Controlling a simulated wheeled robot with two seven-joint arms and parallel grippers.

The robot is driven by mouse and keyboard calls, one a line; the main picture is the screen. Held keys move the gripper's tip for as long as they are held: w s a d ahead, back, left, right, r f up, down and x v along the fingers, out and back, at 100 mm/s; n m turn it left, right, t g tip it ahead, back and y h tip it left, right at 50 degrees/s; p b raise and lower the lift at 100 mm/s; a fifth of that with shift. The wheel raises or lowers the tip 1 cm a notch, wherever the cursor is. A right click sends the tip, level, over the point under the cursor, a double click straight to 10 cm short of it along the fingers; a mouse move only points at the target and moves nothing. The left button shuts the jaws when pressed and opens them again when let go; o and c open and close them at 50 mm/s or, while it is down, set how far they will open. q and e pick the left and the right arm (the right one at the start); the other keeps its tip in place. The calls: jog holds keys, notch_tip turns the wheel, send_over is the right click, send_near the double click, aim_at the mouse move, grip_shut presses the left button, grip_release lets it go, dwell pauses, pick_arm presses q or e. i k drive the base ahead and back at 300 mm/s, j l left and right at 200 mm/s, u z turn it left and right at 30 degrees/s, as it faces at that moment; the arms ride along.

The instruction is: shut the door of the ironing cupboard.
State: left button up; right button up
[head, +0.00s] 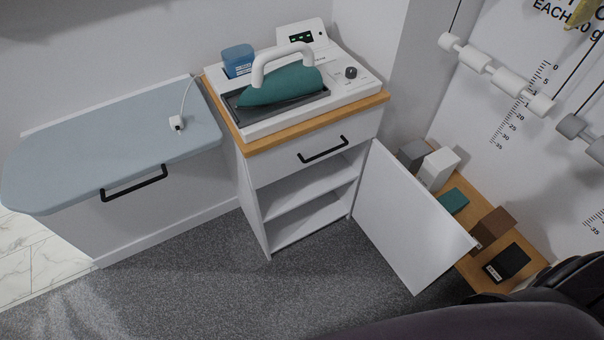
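The ironing cupboard (258,205) stands in the middle of the head view, with a wooden top and a drawer under it. Its white door (412,220) is hinged at the right side of the opening and stands wide open, swung out to the right. The open front shows a shelf (315,187) and an empty-looking inside. The door's outer face and its handle are turned away or hidden. Neither of my grippers shows in the head view. A dark part of my body fills the bottom right corner.
A teal iron (280,88) rests on a white station on the cupboard top. A blue ironing board (110,150) adjoins on the left. A low wooden shelf (477,272) with several small boxes lies behind the door. Grey carpet (250,295) in front is clear.

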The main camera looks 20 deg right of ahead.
aim_at(419, 239)
jog(key=k+j+z, duration=0.3)
jog(key=k, duration=0.2)
jog(key=k+j+z, duration=0.25)
jog(key=k, duration=0.3)
jog(key=i+l+z, duration=0.2)
jog(key=i+z, duration=0.25)
jog(key=i, duration=0.25)
jog(key=i+z, duration=0.45)
jog(key=i, duration=0.25)
